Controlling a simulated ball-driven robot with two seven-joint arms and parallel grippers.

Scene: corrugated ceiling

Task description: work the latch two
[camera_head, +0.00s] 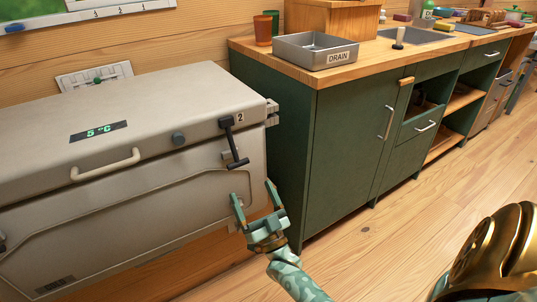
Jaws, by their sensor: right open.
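Latch two (233,144) is a black lever at the right front corner of a grey-white chest cooler (150,120), beside a "2" label. It hangs down from the lid across the seam, with its foot against the cooler's front. The cooler's lid is down. My right gripper (252,190) comes up from the lower right. It is open and empty, its fingers pointing up, below and slightly right of the latch's lower end. It appears apart from the latch. My left gripper is not in view.
A green cabinet (345,150) with a wooden top stands right of the cooler, close to its hinge-like side fittings (272,112). A metal tray marked DRAIN (315,50) and two cups sit on top. The wooden floor (400,240) in front is clear.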

